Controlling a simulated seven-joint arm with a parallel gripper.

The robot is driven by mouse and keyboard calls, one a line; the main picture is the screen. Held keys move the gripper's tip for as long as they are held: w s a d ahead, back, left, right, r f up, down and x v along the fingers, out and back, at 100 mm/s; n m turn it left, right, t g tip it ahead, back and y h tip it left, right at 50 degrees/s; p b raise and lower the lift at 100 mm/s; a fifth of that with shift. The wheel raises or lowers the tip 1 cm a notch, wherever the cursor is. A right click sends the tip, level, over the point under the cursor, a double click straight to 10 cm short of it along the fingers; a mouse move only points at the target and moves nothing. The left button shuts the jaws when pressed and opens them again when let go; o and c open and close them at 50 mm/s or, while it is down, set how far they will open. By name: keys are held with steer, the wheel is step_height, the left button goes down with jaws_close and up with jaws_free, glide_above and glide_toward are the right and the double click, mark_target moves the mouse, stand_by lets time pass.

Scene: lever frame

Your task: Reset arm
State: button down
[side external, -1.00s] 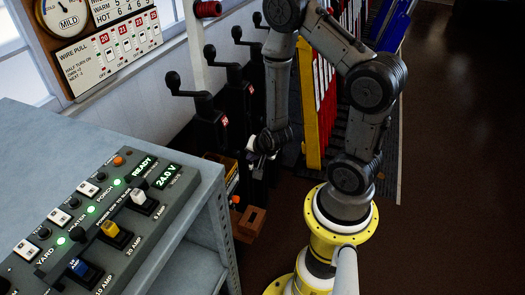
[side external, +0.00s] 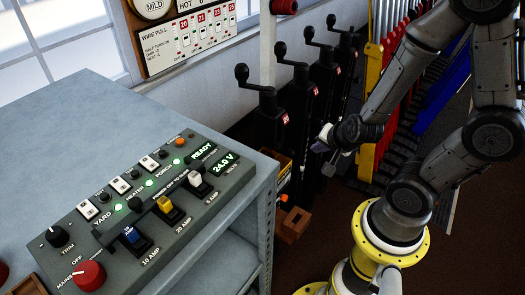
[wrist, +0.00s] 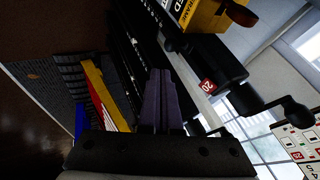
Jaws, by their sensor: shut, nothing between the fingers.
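My gripper (side external: 322,142) hangs at the end of my bent arm, just right of the black crank posts in the side external view. In the wrist view its two dark purple fingers (wrist: 161,85) are together with nothing between them. The nearest black crank post (side external: 269,115) has an upright crank arm with a dark knob; several similar posts stand in a row behind it. In the wrist view, a black crank box (wrist: 205,65) with a red number tag is close to the right of the fingers. I cannot tell the exact gap.
A grey bench (side external: 130,125) with a control panel (side external: 95,220) fills the left. Yellow, red and blue levers (side external: 373,120) stand behind my arm. A wooden box (side external: 292,224) lies on the floor beside the bench. A white panel (side external: 195,40) hangs on the wall.

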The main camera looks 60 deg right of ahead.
steer(key=w+a+r+n+t+y, duration=0.2)
steer(key=a+r+n, duration=0.25)
steer(key=r, duration=0.35)
steer(key=w+a+r+n+t+y, duration=0.25)
steer(key=a+r, duration=0.25)
steer(key=r, duration=0.4)
steer(key=s+n+g, duration=0.5)
steer(key=s+n, duration=0.4)
steer(key=s, duration=0.3)
steer(key=shift+s+a+r+n, duration=0.2)
steer(key=shift+n, duration=0.1)
